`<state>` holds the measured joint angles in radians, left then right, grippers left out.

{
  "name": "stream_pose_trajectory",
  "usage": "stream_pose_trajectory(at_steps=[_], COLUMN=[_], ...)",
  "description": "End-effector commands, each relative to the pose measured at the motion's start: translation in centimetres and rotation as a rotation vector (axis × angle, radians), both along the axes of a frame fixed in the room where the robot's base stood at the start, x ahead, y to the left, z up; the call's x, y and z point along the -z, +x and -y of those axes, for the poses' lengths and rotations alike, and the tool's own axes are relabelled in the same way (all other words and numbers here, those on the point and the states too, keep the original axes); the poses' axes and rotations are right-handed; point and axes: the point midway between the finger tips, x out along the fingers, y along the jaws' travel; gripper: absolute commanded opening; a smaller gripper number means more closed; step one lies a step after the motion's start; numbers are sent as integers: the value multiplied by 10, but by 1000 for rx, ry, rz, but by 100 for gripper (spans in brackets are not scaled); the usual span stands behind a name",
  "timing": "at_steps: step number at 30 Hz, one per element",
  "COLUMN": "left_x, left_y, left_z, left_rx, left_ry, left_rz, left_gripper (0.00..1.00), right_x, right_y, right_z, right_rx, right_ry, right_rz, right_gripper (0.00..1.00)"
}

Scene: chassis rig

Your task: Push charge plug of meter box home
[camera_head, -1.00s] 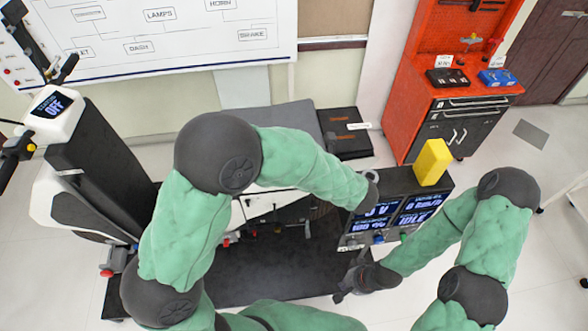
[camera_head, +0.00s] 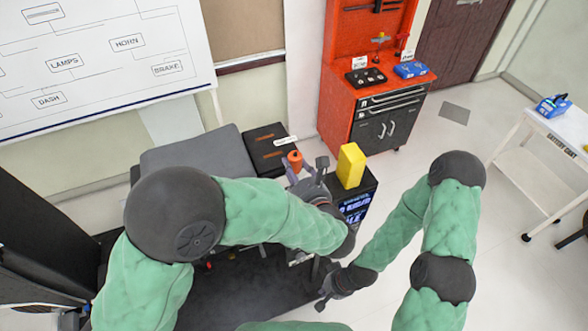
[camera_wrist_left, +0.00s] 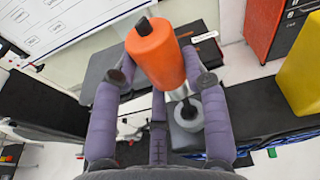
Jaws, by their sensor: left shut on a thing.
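My left gripper (camera_head: 308,171) is shut on an orange cylinder (camera_head: 295,160), which I take for the charge plug. In the left wrist view the orange cylinder (camera_wrist_left: 156,54) has a black tip and a metal part below, between the fingers (camera_wrist_left: 160,95). A grey round piece (camera_wrist_left: 188,114) with a dark top shows just below it; I cannot tell whether they touch. The meter box (camera_head: 356,203), with lit displays, stands right of my left gripper and is partly hidden by it. My right gripper (camera_head: 326,292) is low, left of its forearm; its opening is unclear.
A yellow block (camera_head: 350,165) stands on the meter box, close to my left gripper. It also shows in the left wrist view (camera_wrist_left: 300,78). A dark case (camera_head: 268,140) lies behind. A red tool cabinet (camera_head: 345,75) stands further back. Open floor lies at the right.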

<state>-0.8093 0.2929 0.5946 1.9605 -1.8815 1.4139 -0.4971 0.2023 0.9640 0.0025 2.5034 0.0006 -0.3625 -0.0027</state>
Motion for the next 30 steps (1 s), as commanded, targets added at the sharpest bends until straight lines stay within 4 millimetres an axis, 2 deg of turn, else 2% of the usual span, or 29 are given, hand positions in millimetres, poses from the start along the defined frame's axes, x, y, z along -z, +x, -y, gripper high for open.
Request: stream_pose_trajectory(at_steps=[8, 24, 30], left_x=[9, 53, 58], left_y=[0, 0, 0], left_z=[0, 0, 0], left_rx=[0, -1, -1], left_ry=[-1, -1, -1], left_rz=[0, 0, 0], left_gripper=[10, 10, 10], right_x=[10, 46, 50], right_y=[0, 0, 0], right_z=[0, 0, 0], right_rx=[0, 0, 0], right_ry=[0, 0, 0], right_rz=[0, 0, 0], right_gripper=[0, 0, 0])
